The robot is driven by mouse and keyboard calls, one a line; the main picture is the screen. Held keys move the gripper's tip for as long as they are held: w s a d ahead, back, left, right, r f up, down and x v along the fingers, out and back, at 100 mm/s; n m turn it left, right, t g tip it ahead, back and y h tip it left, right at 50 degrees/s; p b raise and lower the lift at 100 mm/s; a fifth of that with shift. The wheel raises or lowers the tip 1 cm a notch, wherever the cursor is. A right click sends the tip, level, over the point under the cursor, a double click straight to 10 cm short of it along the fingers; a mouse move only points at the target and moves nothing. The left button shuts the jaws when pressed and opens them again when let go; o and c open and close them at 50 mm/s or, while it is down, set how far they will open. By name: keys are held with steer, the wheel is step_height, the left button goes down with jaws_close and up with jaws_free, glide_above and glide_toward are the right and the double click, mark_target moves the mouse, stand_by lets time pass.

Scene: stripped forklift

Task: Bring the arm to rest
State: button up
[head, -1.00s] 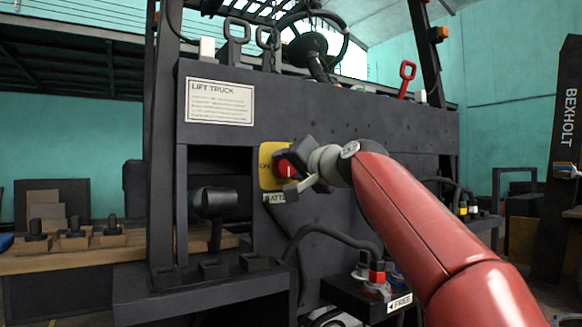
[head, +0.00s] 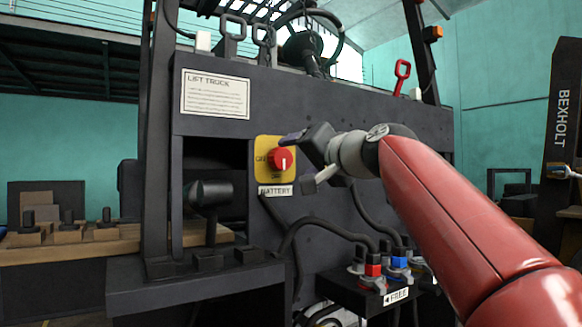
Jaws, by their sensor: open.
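My red arm (head: 440,215) reaches in from the lower right across the front of the dark forklift panel (head: 400,120). My gripper (head: 305,160) is at its end, open and empty. It hangs in front of the panel, just right of the yellow battery switch plate (head: 264,150). The fingers look apart from the knob, though the depth gap is hard to judge. A "BATTERY" label (head: 275,191) sits below the plate.
A shelf with red and blue cable terminals (head: 398,263) and a "FREE" label (head: 397,294) lies below my arm. A dark lamp-like part (head: 210,194) stands left of the switch. A wooden bench (head: 70,250) is at far left. A dark "BEXHOLT" post (head: 562,150) stands at right.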

steer(key=shift+v, duration=0.95)
steer(key=s+d+f+g+h+p, duration=0.2)
steer(key=s+d+f+g+h, duration=0.1)
steer(key=s+f, duration=0.6)
steer(key=s+d+f+n+g+h+p, duration=0.1)
steer(key=s+d+f+g+h+p, duration=0.2)
steer(key=f, duration=1.4)
steer(key=s+d+f+n+g+h+p, duration=0.1)
steer(key=s+d+f+g+h+p, duration=0.2)
steer(key=s+d+f, duration=0.4)
steer(key=s+f+h, duration=0.1)
steer(key=s+f, duration=0.6)
steer(key=s, duration=0.2)
steer(key=shift+s+d, duration=0.2)
steer(key=shift+s, duration=0.1)
